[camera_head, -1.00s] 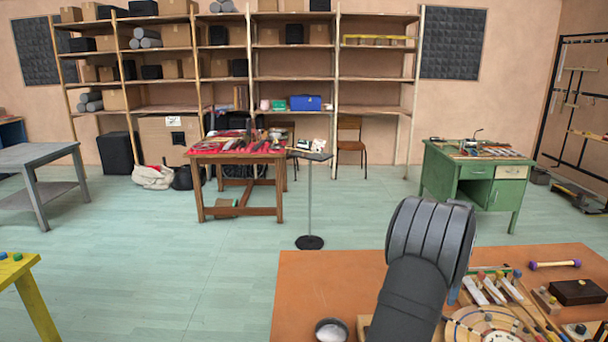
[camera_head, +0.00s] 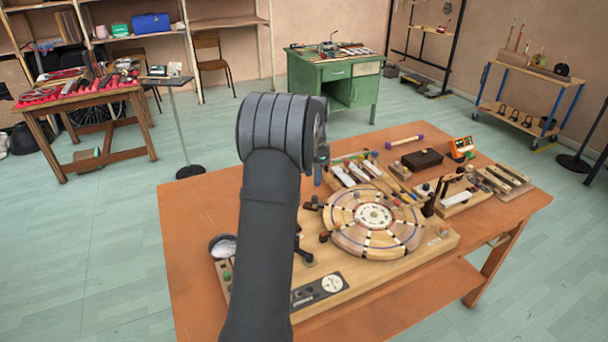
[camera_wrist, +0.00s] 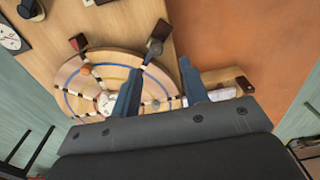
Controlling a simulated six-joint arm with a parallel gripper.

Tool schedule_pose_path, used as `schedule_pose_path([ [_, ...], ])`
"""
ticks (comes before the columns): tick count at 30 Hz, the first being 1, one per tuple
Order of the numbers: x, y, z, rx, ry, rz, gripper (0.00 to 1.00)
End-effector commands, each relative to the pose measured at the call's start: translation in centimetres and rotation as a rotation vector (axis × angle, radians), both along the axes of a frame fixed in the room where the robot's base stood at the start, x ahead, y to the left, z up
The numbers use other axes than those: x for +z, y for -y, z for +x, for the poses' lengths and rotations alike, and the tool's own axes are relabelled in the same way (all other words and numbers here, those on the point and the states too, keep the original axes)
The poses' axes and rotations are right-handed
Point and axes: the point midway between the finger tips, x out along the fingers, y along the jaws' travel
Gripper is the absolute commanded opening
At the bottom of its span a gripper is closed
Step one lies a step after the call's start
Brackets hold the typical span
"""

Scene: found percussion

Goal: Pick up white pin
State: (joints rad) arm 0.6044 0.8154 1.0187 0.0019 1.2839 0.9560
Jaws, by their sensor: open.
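I cannot pick out the white pin for certain in either view. A round segmented wooden disc (camera_head: 345,237) with small pegs and a pale hub sits on a wooden base on the orange table; it also shows in the wrist view (camera_wrist: 75,78). A small dark bowl (camera_head: 213,240) with something pale in it stands at the table's left edge. My gripper (camera_head: 320,168) is above the table, behind the disc's left side. In the wrist view its two blue fingers (camera_wrist: 160,85) are apart with nothing held between them, pointing down toward the disc's edge.
Behind the disc are white-topped bars (camera_head: 358,172), a dark brown box (camera_head: 422,159) and a purple-ended rod (camera_head: 405,141). A wooden block with a white bar (camera_head: 456,199) stands to the right. The orange table top (camera_head: 195,215) is bare at the left and back left.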

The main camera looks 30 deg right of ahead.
Motion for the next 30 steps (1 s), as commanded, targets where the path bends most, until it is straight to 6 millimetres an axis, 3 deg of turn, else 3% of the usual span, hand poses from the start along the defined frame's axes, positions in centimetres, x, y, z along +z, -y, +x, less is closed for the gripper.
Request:
schedule_pose_path([
  [7, 0.0, 0.0, -0.1, 0.001, 0.001, -0.001, 0.41],
  [11, 0.9, 0.4, -1.1, 0.030, 0.015, -0.020, 0.41],
  [14, 2.2, 1.0, -3.2, 0.090, 0.041, -0.060, 0.41],
  [24, 6.8, 1.9, -13.5, 0.411, 0.107, -0.288, 0.41],
  [30, 7.9, 1.5, -17.2, 0.535, 0.105, -0.379, 0.41],
])
